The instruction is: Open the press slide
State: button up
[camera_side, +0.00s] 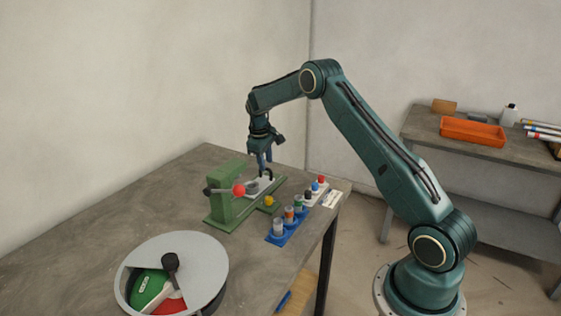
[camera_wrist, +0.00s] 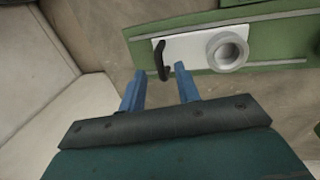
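The green press (camera_side: 226,201) stands on the table, with a red-knobbed lever (camera_side: 238,190) on its side. Its white slide plate (camera_wrist: 185,52) lies on the green base and carries a grey ring (camera_wrist: 227,51). A black handle (camera_wrist: 161,60) rises from the plate's left end in the wrist view; it also shows in the side view (camera_side: 269,173). My gripper (camera_wrist: 160,72) is open and points down at the handle end. Its two blue fingers show on either side of the handle in the wrist view; I cannot tell whether they touch it.
A blue rack (camera_side: 275,239) with several capped vials stands beside the press. A yellow knob (camera_side: 269,201) sits near the press base. A round grey dish (camera_side: 205,252) with green and red sections is at the table's front. The left of the table is clear.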

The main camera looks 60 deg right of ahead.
jog(key=shift+d+f, duration=0.15)
jog(key=shift+f, duration=0.65)
grip_shut()
jog(key=shift+d, duration=1.9)
grip_release()
